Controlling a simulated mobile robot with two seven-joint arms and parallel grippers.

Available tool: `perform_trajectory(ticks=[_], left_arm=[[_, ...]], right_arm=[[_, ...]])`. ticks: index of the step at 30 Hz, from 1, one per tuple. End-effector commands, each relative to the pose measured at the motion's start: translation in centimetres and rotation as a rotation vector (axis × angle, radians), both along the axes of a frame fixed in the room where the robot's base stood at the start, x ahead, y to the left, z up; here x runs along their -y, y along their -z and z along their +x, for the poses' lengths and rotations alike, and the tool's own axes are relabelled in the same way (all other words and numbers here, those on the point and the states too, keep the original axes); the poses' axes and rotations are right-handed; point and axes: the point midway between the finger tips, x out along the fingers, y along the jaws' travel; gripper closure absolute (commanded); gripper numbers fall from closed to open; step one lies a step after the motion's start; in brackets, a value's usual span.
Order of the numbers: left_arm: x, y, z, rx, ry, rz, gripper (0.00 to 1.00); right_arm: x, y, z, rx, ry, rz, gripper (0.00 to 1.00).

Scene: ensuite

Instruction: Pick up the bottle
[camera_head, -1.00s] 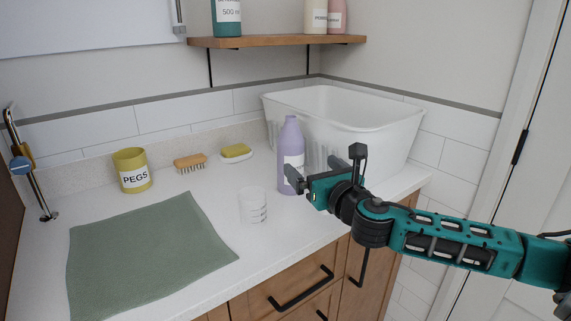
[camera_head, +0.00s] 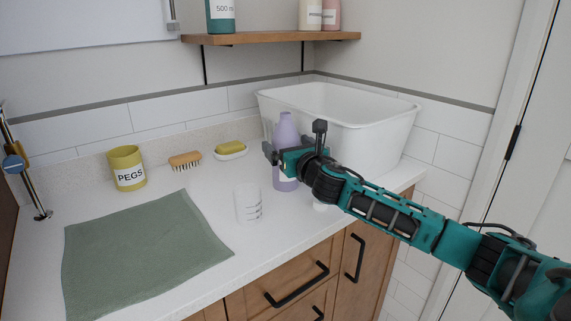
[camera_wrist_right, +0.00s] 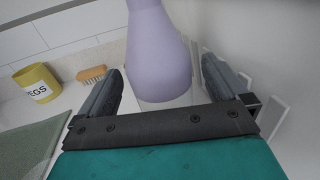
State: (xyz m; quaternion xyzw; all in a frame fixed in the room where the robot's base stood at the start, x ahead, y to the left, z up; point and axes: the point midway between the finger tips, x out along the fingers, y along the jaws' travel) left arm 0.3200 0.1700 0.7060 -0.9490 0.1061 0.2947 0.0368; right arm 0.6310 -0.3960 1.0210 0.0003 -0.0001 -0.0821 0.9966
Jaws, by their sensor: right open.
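The lavender bottle (camera_head: 285,126) stands upright on the white counter in front of the white tub. My right gripper (camera_head: 292,144) is at the bottle, covering its middle and part of its label in the head view. In the right wrist view the bottle (camera_wrist_right: 158,55) appears between the two open fingers (camera_wrist_right: 162,75), with a visible gap on each side; it is not gripped. Its top is cut off in that view. My left gripper is not in view.
A clear measuring beaker (camera_head: 248,204) stands left of the bottle, near the front edge. The white tub (camera_head: 385,130) is close behind. A small white object (camera_head: 322,206) shows below my arm. A soap dish (camera_head: 230,151), brush (camera_head: 185,161), peg pot (camera_head: 127,168) and green cloth (camera_head: 140,250) lie left.

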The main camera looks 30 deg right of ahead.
Motion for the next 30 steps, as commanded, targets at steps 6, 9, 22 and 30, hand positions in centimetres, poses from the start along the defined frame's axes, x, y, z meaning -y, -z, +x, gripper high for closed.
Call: perform_trajectory(ticks=[6,9,22,30], left_arm=[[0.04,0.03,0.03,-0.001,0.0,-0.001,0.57],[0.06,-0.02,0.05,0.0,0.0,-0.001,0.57],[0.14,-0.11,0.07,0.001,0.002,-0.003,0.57],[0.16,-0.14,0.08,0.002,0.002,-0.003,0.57]], right_arm=[[0.15,0.04,1.19,-0.001,-0.001,0.0,0.0],[0.16,0.04,1.19,-0.001,-0.001,-0.001,0.0],[0.17,0.03,1.16,-0.001,0.0,0.0,0.33],[0.17,0.03,1.15,-0.001,0.0,0.0,0.58]])
